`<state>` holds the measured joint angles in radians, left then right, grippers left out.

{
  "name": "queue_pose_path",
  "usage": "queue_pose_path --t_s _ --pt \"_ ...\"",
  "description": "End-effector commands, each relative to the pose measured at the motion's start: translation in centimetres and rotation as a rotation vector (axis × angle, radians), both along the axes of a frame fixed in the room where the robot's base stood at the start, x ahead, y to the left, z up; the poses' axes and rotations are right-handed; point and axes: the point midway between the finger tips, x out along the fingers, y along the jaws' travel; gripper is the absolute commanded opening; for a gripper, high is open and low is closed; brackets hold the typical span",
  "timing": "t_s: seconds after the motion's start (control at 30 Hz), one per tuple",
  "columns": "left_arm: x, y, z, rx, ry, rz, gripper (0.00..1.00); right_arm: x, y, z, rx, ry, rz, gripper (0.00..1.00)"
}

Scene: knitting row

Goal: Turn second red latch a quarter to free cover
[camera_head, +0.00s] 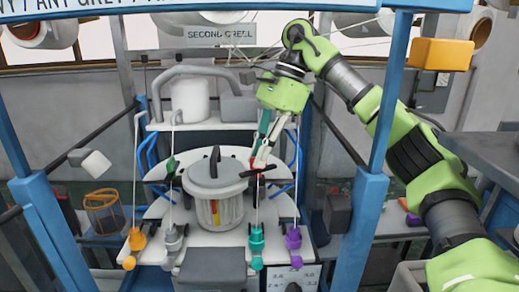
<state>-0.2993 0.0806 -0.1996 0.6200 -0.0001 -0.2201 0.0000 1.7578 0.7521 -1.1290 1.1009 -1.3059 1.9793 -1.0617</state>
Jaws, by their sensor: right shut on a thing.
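A round grey cover (220,174) with an upright black handle sits on a clear drum (219,211) in the middle of the machine. My right gripper (261,161) reaches down from above at the cover's right edge. It is shut on a small red latch (258,170), which is largely hidden by the fingers and a dark cross-shaped part around it. I cannot tell how far the latch is turned. No second red latch shows clearly; the cover's left side has a dark part with a green piece (171,164). My left gripper is not in view.
Blue frame posts (371,215) stand left and right of the machine. Thin threads and rods run down to orange, grey, teal and purple (293,239) fittings at the front. A white cylinder (190,100) stands on the shelf behind. An orange box (441,54) is at the upper right.

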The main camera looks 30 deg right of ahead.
Motion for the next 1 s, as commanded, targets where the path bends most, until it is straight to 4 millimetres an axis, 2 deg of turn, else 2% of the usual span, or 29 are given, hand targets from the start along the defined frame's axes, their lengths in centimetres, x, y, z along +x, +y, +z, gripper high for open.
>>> queue_pose_path --t_s 0.4,0.87,0.97,1.0 --pt "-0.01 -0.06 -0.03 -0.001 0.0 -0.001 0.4 0.07 -0.03 -0.1 -0.003 0.001 0.172 0.0" --pt "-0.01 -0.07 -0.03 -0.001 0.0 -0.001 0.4 0.05 -0.05 -0.14 -0.004 0.002 0.188 0.0" --pt "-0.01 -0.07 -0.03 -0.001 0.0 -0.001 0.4 0.05 -0.05 -0.14 -0.004 0.002 0.187 0.24" --pt "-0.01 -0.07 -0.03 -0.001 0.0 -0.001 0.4 0.05 -0.05 -0.14 -0.003 0.002 0.187 0.24"
